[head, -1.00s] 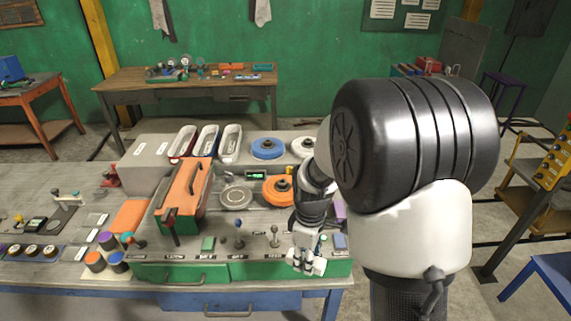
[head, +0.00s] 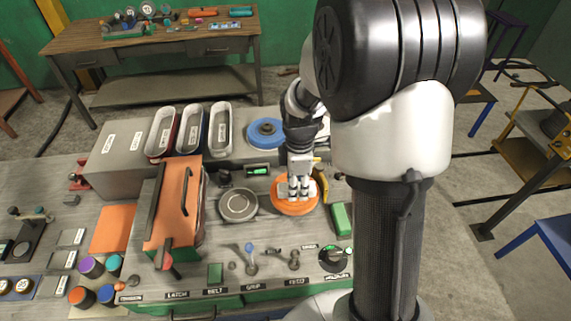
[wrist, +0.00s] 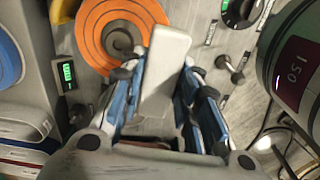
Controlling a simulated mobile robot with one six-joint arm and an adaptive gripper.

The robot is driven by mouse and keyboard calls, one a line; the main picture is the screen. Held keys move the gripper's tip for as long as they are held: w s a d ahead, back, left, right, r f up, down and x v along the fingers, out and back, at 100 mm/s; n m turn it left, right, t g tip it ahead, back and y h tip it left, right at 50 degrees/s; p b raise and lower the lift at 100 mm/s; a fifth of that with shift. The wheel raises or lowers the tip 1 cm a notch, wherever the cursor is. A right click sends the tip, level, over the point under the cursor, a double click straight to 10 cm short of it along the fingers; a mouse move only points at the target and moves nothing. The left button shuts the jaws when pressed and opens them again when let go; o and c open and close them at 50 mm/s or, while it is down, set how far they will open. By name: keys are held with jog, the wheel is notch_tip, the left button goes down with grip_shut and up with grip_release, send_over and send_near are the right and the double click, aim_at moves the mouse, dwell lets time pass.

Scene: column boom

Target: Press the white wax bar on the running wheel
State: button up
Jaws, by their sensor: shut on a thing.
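My gripper (head: 299,188) is over the orange wheel (head: 283,207) at the right of the bench in the head view. In the wrist view its blue-padded fingers (wrist: 155,88) are shut on the white wax bar (wrist: 168,52). The bar's far end reaches over the edge of the orange wheel (wrist: 95,33), which has a dark hub. I cannot tell whether bar and wheel touch, or whether the wheel is turning. The fingers hide part of the wheel in the head view.
A blue wheel (head: 264,132) stands behind. A round grey plate (head: 238,205) and an orange-lidded box (head: 172,208) are to the left. A green block (head: 341,219) lies to the right. Levers (head: 250,262) and a dial (head: 333,259) line the front.

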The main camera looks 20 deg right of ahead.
aim_at(297, 208)
jog(key=shift+s+f+b, duration=0.25)
jog(key=shift+f+b, duration=0.6)
jog(key=shift+f, duration=0.1)
jog(key=shift+w+f+b, duration=0.15)
jog(key=shift+f+b, duration=1.25)
jog(key=shift+f, duration=0.5)
jog(key=shift+f+b, duration=0.45)
jog(key=shift+f, duration=0.25)
dwell(1.4)
jog(key=shift+r+p, duration=3.15)
jog(key=shift+r, duration=0.95)
jog(key=shift+f, duration=0.1)
